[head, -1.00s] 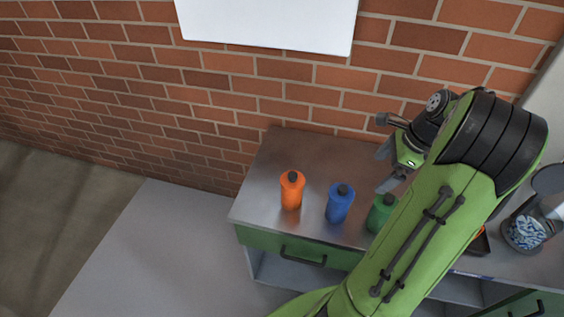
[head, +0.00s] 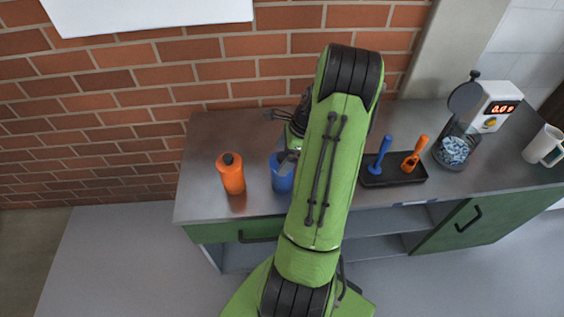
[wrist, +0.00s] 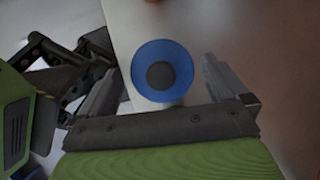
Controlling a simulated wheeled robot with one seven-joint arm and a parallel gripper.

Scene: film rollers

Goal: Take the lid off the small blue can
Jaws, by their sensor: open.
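The small blue can (head: 280,178) stands upright on the metal worktop, partly hidden by my arm in the head view. In the wrist view I look down on the blue can (wrist: 175,55), with its dark round lid (wrist: 160,75) in the middle of its top. My gripper (wrist: 160,82) is open, with one finger to the left of the can and one to the right. Nothing is held. I cannot tell how far above the lid the fingertips are. In the head view my gripper (head: 291,155) is mostly hidden behind my arm.
An orange can (head: 231,176) with a dark lid stands left of the blue one. Right of my arm are a black tray (head: 405,175) with blue and orange tools, a clear jar (head: 454,150), a white device (head: 495,106) and a white mug (head: 543,147).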

